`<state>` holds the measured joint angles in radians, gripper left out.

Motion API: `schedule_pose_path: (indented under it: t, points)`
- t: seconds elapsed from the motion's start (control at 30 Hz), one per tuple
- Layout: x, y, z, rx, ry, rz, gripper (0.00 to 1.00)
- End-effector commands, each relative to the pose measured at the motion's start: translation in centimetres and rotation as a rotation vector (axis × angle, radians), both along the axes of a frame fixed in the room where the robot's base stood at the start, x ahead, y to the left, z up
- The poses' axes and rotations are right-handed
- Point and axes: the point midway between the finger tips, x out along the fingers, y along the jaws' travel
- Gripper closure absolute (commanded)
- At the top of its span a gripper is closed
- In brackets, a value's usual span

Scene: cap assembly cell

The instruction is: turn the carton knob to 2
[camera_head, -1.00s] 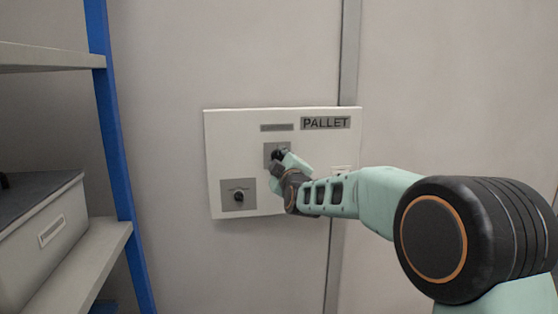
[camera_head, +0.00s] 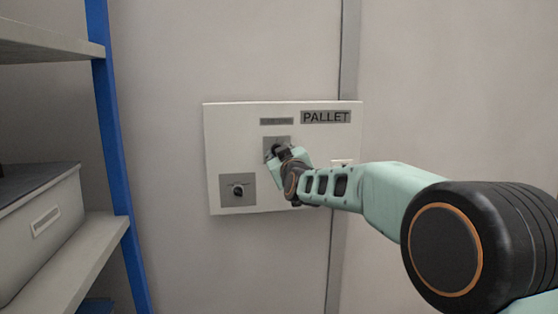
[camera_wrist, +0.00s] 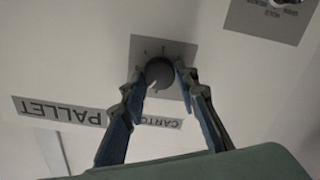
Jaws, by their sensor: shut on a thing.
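The carton knob (camera_wrist: 159,73) is a round dark knob on a grey square plate (camera_wrist: 146,47) with small scale marks around it. A label beginning "CARTO" (camera_wrist: 172,122) is beside the plate in the wrist view, partly covered by a finger. My gripper (camera_wrist: 160,77) has one finger on each side of the knob and is shut on it. In the head view my gripper (camera_head: 276,153) is at the upper middle plate of the white panel (camera_head: 228,130) and hides the knob. I cannot read which number the knob points to.
A second black knob (camera_head: 238,192) sits on a grey plate at the panel's lower left. A "PALLET" sign (camera_head: 325,117) is at the panel's upper right. A blue-post shelf (camera_head: 112,150) with a grey box (camera_head: 45,220) stands at the left.

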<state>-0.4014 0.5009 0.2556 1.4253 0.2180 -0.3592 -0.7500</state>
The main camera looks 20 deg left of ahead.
Motion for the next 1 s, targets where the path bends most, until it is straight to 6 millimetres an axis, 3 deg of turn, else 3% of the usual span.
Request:
schedule_pose_path:
  t: [1.0]
  points:
    - [0.07, -0.13, -0.12, 0.756, 0.464, 0.000, 0.96]
